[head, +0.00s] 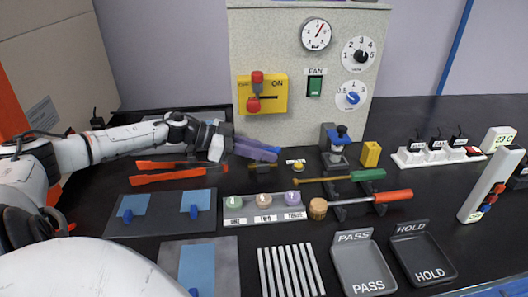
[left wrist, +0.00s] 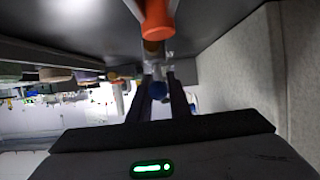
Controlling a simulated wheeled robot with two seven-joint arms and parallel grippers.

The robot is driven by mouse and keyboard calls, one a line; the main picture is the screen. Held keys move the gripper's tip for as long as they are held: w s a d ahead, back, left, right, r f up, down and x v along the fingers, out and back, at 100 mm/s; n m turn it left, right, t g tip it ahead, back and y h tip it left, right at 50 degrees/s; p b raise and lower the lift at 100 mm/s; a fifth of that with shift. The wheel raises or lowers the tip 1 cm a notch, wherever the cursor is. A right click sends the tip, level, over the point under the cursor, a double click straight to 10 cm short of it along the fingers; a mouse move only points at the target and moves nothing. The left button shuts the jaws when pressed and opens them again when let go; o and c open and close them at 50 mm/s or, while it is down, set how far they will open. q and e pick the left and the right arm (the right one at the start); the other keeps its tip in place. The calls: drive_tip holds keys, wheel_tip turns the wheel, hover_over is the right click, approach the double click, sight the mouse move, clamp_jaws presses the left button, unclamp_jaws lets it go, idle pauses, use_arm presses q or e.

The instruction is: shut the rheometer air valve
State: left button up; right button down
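What looks like the air valve (head: 339,134) stands upright at the foot of the panel, a blue knob on a pale fitting with a dark block beside it. No label on it is readable. My left gripper (head: 266,150) reaches in from the left, low before the panel, left of the valve and apart from it. In the left wrist view, my two dark fingers (left wrist: 157,100) are spread with a gap between them. My right gripper is not in view.
The panel (head: 300,128) carries a yellow switch plate (head: 277,104) with red parts, above my gripper. A green-handled tool (head: 365,175) and an orange-handled tool (head: 390,196) lie in front of the valve. A yellow block (head: 371,154) stands right of it. An orange cylinder (left wrist: 155,20) appears close to my fingers.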

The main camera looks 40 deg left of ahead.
use_arm(q)
clamp_jaws()
drive_tip(key=shift+w, duration=0.1)
drive_tip(key=shift+m+g+h+b, duration=0.3)
drive_tip(key=shift+m+h+b, duration=0.2)
drive_tip(key=shift+m, duration=0.1)
drive_tip(key=shift+m+g+h+b, duration=0.3)
drive_tip(key=shift+m+g+h, duration=0.4)
drive_tip(key=shift+m+g, duration=0.1)
drive_tip(key=shift+m, duration=0.1)
drive_tip(key=shift+o, duration=1.9)
unclamp_jaws()
